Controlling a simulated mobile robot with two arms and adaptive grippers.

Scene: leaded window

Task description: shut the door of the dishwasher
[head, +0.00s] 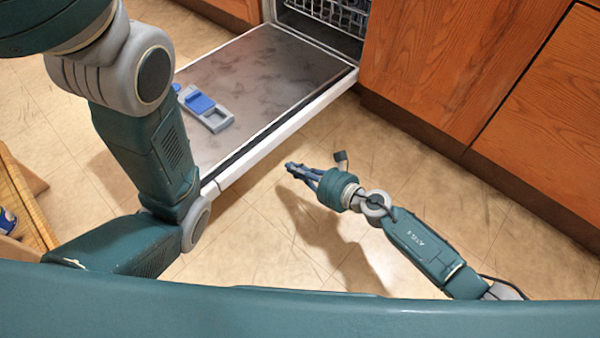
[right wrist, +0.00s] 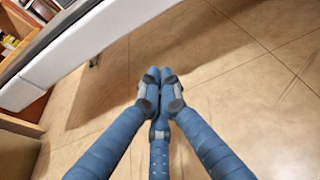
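The dishwasher door (head: 285,75) is folded down flat, its metal inner face upward, in the head view. A grey and blue detergent dispenser (head: 206,108) is on that face. The dishwasher (head: 318,28) is open behind it, with a white wire rack (head: 345,14) inside. My right gripper (head: 290,167) is just right of the door's near right edge, apart from it. In the right wrist view the fingertips (right wrist: 158,76) meet with nothing between them, and the door's white edge (right wrist: 70,50) crosses the upper left.
Wooden cabinets (head: 450,60) stand right of the dishwasher. A wooden box or open cabinet (head: 25,205) with a blue item (head: 7,220) is at the left edge. The tiled floor (head: 270,240) right of and in front of the door is clear except for my arm.

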